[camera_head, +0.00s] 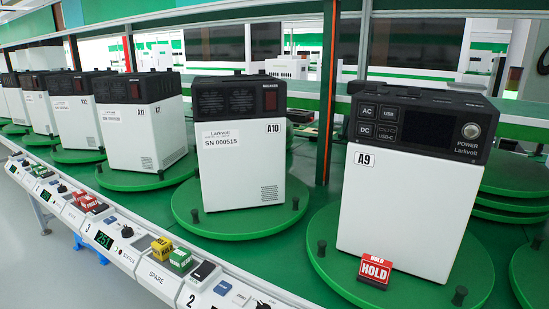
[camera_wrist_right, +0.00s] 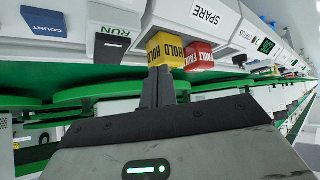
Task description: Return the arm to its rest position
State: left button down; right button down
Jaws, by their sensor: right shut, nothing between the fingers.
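My right gripper (camera_wrist_right: 158,75) shows in the right wrist view, its dark fingers shut together with nothing between them. A yellow HOLD block (camera_wrist_right: 165,50) appears just past the fingertips; I cannot tell the gap between them. A red FAULT block (camera_wrist_right: 199,57) is right of it. Neither of my arms shows in the head view, and my left gripper is in no view. In the head view a red HOLD sign (camera_head: 375,270) stands on the green turntable (camera_head: 335,262) in front of the white and black power station A9 (camera_head: 395,205).
Power station A10 (camera_head: 240,165) and several more stand on green turntables to the left. A sloped white control rail (camera_head: 125,255) runs along the front, carrying yellow (camera_head: 162,247) and green (camera_head: 180,258) blocks. An upright post (camera_head: 328,90) stands between A10 and A9.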

jog(key=s+f+g+h, duration=0.1)
jog(key=s+f+g, duration=0.55)
jog(key=s, duration=0.55)
jog(key=w+a+f+t+y+p, duration=0.1)
jog(key=w+a+t+y, duration=0.2)
jog(key=w+a+t, duration=0.3)
jog(key=shift+w+a+f+t+p, duration=0.25)
jog(key=shift+a+f+t+p, duration=0.25)
jog(key=shift+t, duration=0.55)
jog(key=shift+a+r, duration=0.1)
